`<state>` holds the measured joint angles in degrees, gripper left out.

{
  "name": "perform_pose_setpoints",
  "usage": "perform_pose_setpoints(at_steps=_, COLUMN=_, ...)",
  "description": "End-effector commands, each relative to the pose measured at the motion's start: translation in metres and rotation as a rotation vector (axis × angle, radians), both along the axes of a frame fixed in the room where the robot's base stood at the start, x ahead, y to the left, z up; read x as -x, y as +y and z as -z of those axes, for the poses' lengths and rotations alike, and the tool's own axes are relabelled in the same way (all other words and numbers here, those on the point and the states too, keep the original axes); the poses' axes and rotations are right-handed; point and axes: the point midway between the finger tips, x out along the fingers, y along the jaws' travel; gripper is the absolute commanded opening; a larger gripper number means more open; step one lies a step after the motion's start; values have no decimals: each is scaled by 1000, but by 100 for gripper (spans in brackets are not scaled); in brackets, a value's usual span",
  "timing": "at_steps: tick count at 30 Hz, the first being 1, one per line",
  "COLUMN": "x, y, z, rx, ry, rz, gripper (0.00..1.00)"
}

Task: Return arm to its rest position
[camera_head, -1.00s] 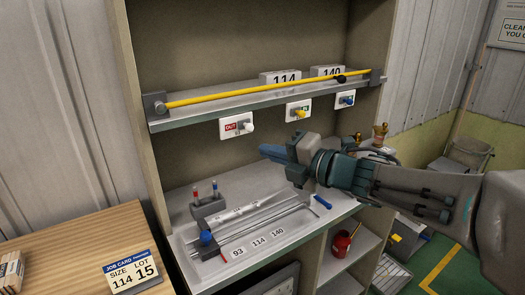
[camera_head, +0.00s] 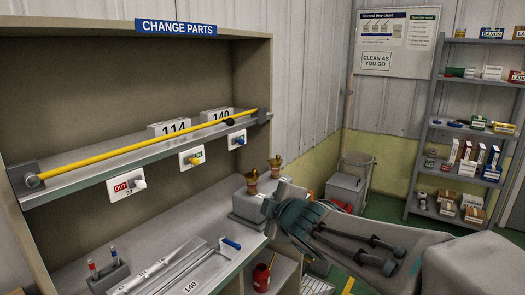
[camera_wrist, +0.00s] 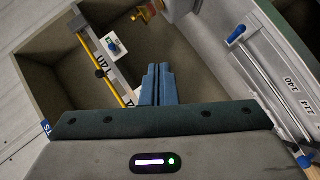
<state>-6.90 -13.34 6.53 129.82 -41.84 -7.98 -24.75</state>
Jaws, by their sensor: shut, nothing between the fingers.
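My gripper (camera_head: 268,207) is at the right end of the change parts cabinet, in front of the grey box with brass fittings. In the wrist view my gripper (camera_wrist: 158,70) has its two blue fingers side by side, closed, with nothing between them. My arm stretches in from the lower right of the head view. The yellow rod (camera_head: 150,146) lies along the cabinet's upper shelf (camera_head: 90,178), apart from my gripper. It also shows in the wrist view (camera_wrist: 112,88).
The lower worktop (camera_head: 70,274) holds a marker stand (camera_head: 108,276) and long metal parts beside a "140" label. A blue-handled tool (camera_head: 231,243) lies near its edge. A red pot (camera_head: 261,278) sits below. A stocked shelf rack (camera_head: 430,140) stands at the right, with open floor before it.

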Motion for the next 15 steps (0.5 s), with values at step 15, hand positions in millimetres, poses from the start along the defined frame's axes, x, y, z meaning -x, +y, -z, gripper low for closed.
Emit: perform_pose_setpoints(at_steps=15, x=176, y=-137, z=110, rx=-584, ry=826, rz=1043, gripper=0)
